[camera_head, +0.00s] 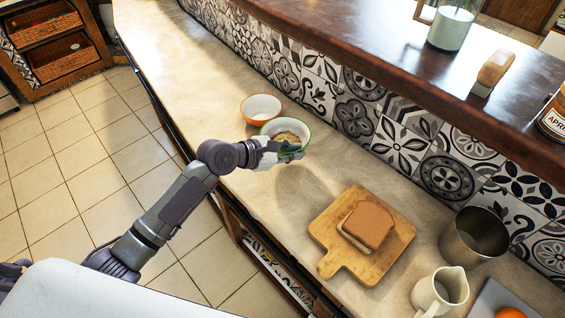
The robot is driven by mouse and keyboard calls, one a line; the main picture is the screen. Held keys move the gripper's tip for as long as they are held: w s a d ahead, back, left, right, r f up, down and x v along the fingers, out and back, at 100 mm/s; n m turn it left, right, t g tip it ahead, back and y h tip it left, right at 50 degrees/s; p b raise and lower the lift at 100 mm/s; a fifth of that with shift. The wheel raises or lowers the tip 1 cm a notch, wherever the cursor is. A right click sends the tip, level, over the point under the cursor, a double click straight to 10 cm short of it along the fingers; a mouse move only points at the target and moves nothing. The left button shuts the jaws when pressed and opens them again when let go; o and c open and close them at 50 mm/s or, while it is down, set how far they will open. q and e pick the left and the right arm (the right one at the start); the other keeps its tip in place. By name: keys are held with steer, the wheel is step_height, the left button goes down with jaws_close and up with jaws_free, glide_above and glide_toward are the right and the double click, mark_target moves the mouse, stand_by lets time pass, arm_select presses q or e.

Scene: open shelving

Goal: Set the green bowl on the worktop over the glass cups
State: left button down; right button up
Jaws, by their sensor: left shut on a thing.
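The green bowl (300,131) is white inside with a green rim and holds some beige food. My left gripper (290,152) is shut on the near side of its rim. A shadow on the worktop (180,50) below and to the right suggests that the bowl is held above the surface. The gripper's fingers hide part of the bowl. I cannot make out any glass cups below the worktop. My right gripper is not in view.
An orange bowl (261,105) is just behind the green bowl. A cutting board (335,222) with bread (368,224), a metal container (474,237) and a cream jug (438,293) stand to the right. The worktop is clear toward the upper left.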

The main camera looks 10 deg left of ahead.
arm_select(q)
steer(key=a+f, duration=0.1)
steer(key=a, duration=0.1)
steer(key=shift+s+a+f, duration=0.3)
steer(key=shift+s+f, duration=0.05)
steer(key=shift+f, duration=1.9)
steer(key=shift+f, duration=0.15)
steer(key=c, duration=1.2)
jaws_free()
steer(key=shift+o, duration=0.2)
steer(key=b+v, duration=0.1)
steer(key=v, duration=1.1)
steer(key=shift+s, duration=0.1)
steer(key=shift+d, duration=0.1)
